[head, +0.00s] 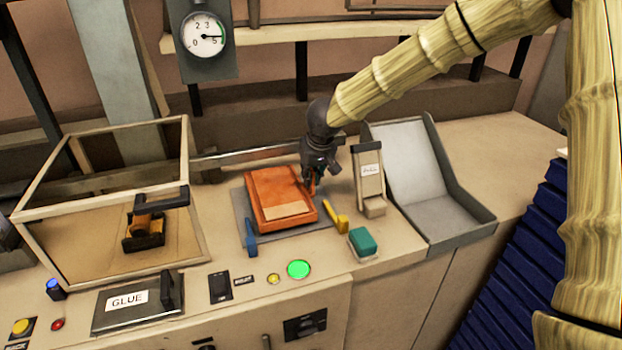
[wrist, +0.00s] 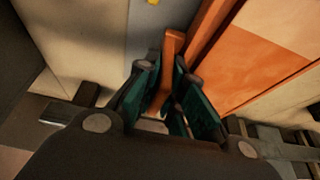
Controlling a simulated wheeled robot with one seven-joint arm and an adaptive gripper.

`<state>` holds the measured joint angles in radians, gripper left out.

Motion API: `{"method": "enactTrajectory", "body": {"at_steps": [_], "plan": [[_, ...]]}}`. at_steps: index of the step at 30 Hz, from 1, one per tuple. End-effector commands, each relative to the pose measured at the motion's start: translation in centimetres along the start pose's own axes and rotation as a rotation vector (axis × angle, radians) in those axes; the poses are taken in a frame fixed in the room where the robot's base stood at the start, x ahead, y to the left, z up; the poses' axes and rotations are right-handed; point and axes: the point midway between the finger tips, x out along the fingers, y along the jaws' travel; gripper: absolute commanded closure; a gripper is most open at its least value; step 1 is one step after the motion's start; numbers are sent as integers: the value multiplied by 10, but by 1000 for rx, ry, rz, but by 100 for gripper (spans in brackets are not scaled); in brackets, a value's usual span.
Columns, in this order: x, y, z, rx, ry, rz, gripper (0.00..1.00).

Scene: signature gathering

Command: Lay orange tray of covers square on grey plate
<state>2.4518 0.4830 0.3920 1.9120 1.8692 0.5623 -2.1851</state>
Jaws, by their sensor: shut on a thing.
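The orange tray (head: 272,190) lies over the grey plate (head: 243,226) on the bench, with a pale cover (head: 288,211) showing at its near end. It looks roughly lined up with the plate, which shows along its left and near sides. I cannot tell if it rests fully flat. My gripper (head: 311,184) is at the tray's right side. In the wrist view my gripper (wrist: 168,95) is shut on an upright orange tab (wrist: 171,50) beside the tray (wrist: 235,60). The grey plate (wrist: 150,38) shows beyond the tab.
A blue peg (head: 250,238) and a yellow peg (head: 338,217) stand near the plate's front corners. A green block (head: 362,241), a labelled upright box (head: 369,178) and a grey chute (head: 445,210) are to the right. A framed case (head: 200,225) stands left. Buttons line the front.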

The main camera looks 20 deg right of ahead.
Motion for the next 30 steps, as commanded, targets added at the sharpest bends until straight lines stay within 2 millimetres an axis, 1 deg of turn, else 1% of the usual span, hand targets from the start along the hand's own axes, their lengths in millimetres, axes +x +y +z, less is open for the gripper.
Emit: {"method": "enactTrajectory", "body": {"at_steps": [1, 4, 16, 17, 19, 20, 30], "plan": [[6, 0, 2, -2, -1, 1, 100], [12, 0, 5, -1, 0, 0, 100], [15, 0, 6, 0, 0, -1, 100], [15, 1, 6, 0, 0, 0, 84], [15, 1, 6, 0, 0, 0, 71], [15, 1, 6, 0, 0, 0, 68], [15, 1, 6, 0, 0, 0, 68]]}}
